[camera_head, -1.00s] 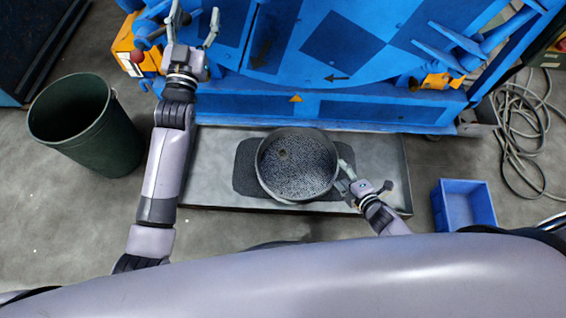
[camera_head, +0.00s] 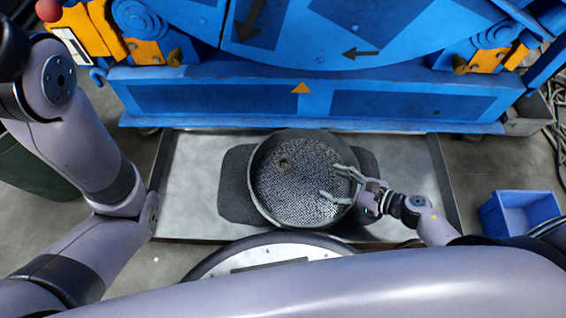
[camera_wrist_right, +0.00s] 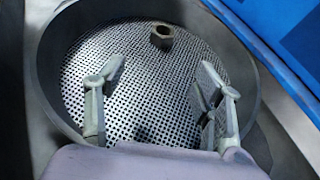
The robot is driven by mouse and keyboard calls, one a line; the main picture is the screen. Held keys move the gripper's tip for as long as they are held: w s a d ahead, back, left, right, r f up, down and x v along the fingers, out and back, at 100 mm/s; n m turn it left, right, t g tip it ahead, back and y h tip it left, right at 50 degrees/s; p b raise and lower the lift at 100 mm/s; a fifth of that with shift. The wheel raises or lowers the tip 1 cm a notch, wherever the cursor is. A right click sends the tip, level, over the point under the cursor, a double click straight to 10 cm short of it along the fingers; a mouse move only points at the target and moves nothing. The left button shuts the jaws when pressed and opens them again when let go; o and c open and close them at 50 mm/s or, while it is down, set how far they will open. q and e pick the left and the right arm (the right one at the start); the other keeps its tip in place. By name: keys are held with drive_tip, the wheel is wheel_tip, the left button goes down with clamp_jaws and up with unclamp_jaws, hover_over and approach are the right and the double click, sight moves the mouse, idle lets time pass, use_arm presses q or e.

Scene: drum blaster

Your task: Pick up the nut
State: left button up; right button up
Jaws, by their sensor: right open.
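A small brownish nut (camera_head: 284,162) lies on the perforated floor of a round dark sieve pan (camera_head: 257,200), left of and above the pan's middle in the head view. In the right wrist view the nut (camera_wrist_right: 162,37) stands near the far wall of the pan, ahead of the fingers. My right gripper (camera_head: 338,182) reaches in over the pan's right rim, open, with nothing between its fingers. It also shows in the right wrist view (camera_wrist_right: 160,78), its fingers spread apart. My left arm shows at the left; its gripper is out of the frame.
The pan sits on a dark mat (camera_head: 236,190) in a shallow metal tray (camera_head: 188,190). A blue machine (camera_head: 300,100) stands behind the tray.

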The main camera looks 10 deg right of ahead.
drive_tip(key=b, duration=0.4)
approach(290, 167)
drive_tip(key=x, duration=0.4)
drive_tip(key=shift+w+a+f, duration=0.15)
drive_tip(key=shift+w+a, duration=0.15)
drive_tip(key=shift+a, duration=0.15)
drive_tip(key=b+x, duration=0.3)
drive_tip(key=x, duration=0.1)
drive_tip(key=shift+w+d+f, duration=0.1)
drive_tip(key=shift+w+f, duration=0.05)
drive_tip(key=shift+w, duration=0.05)
drive_tip(key=shift+w+a+f, duration=0.1)
drive_tip(key=shift+w+a, duration=0.25)
drive_tip(key=shift+s, duration=0.1)
